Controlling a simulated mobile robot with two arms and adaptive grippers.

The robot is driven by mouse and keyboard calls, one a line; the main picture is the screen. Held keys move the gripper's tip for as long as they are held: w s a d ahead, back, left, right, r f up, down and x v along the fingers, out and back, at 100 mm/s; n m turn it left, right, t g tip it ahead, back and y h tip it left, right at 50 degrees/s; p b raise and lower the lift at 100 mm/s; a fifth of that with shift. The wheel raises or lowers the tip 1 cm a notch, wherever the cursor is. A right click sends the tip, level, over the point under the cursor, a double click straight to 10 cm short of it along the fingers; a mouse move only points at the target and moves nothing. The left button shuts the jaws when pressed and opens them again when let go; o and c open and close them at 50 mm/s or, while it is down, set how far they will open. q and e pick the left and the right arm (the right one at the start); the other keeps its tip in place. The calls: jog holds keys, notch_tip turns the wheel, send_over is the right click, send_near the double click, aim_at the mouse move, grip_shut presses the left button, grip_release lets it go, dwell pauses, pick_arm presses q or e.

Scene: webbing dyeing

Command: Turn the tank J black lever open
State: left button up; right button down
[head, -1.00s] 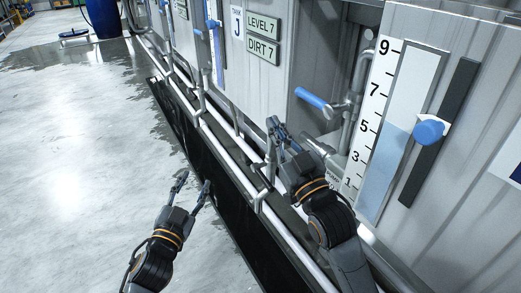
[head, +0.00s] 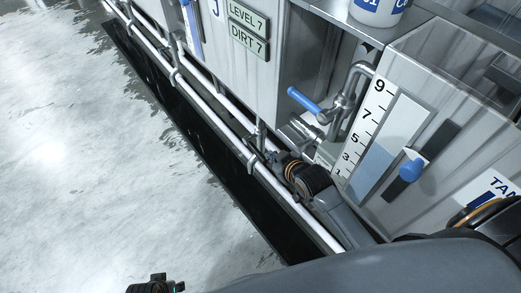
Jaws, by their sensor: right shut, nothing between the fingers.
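Tank J (head: 262,70) is the grey ribbed tank at upper centre, its J label (head: 215,9) cut by the top edge. I cannot make out a black lever; the pipework behind my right gripper is partly hidden. My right gripper (head: 272,158) is low beside the pipes near the tank's lower right corner. It is shut and empty; its fingertips are hard to see. A blue-handled lever (head: 304,100) sticks out to the left from the pipes above it, apart from the gripper. A small dark part of my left gripper (head: 156,285) shows at the bottom edge, its fingers unclear.
A level gauge (head: 378,140) with a blue slider knob (head: 411,168) is on the tank at right. A white container (head: 378,8) stands on the ledge above. Pale rails (head: 215,118) and a dark trench (head: 185,125) run along the tanks. The wet floor (head: 80,180) is clear at left.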

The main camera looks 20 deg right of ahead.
jog(key=b, duration=0.3)
send_over(258, 153)
jog(key=s, duration=0.3)
notch_tip(258, 153, down, 5)
jog(key=f, duration=0.2)
jog(key=f+b, duration=0.1)
jog(key=shift+w+d+f, duration=0.1)
jog(key=shift+d+f, duration=0.05)
jog(key=shift+d, duration=0.1)
pick_arm(q)
notch_tip(258, 153, up, 16)
jog(key=t, duration=0.1)
jog(key=shift+s+a, duration=0.2)
pick_arm(e)
jog(key=shift+f, duration=0.3)
pick_arm(q)
jog(key=shift+f, duration=0.2)
pick_arm(e)
jog(key=shift+d+f, duration=0.1)
pick_arm(q)
jog(key=shift+f+b, duration=0.3)
jog(key=shift+b, duration=0.25)
pick_arm(e)
jog(key=shift+f+t, duration=0.15)
jog(key=shift+t, duration=0.15)
